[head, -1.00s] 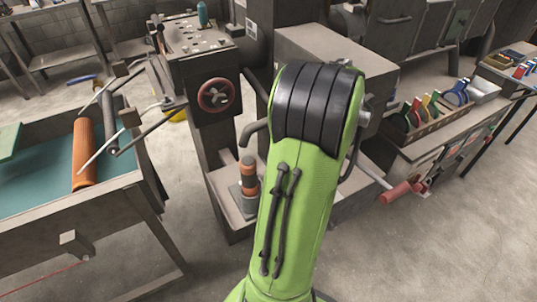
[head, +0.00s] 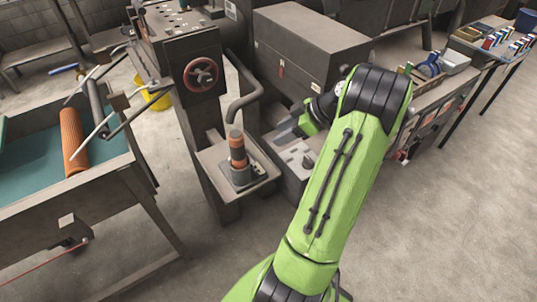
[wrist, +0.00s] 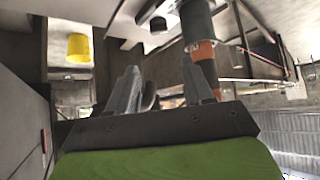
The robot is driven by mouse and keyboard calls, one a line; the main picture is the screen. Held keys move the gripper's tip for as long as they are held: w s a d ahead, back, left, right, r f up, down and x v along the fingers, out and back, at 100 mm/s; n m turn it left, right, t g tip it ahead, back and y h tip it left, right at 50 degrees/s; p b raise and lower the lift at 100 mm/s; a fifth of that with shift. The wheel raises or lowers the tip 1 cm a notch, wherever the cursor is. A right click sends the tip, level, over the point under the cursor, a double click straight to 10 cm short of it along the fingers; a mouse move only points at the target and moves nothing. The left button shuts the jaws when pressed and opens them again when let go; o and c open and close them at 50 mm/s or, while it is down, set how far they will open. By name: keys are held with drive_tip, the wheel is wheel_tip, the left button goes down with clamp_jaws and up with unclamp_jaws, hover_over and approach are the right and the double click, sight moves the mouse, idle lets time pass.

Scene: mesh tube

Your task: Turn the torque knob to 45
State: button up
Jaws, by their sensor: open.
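No dial or numbers for the torque knob can be read. A small dark knob-like part (head: 307,161) sits on a pale control plate (head: 292,155) in the head view; I cannot tell if it is the torque knob. My gripper (head: 284,133) is above that plate, beside the grey machine box. In the wrist view my gripper (wrist: 160,92) shows two grey fingers apart, with nothing clearly held between them. An orange and grey cylinder (head: 237,148) stands on the machine's shelf, left of my gripper; it also shows in the wrist view (wrist: 202,50).
A red handwheel (head: 201,74) is on the column at left, and a bent grey pipe (head: 247,98) rises near my gripper. A large grey box (head: 305,45) stands behind. A bench with an orange mesh roll (head: 73,140) is at left. Open floor lies at right.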

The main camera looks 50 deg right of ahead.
drive_tip(key=b+x, duration=0.4)
drive_tip(key=x, duration=1.2)
drive_tip(key=shift+w, duration=0.2)
drive_tip(key=shift+d, duration=0.1)
drive_tip(key=c, duration=0.8)
drive_tip(key=shift+m+h+b, duration=0.4)
drive_tip(key=shift+m+b, duration=0.2)
drive_tip(key=shift+b, duration=0.15)
drive_tip(key=shift+s+r+t, duration=0.1)
drive_tip(key=shift+t, duration=0.2)
drive_tip(key=o, duration=0.8)
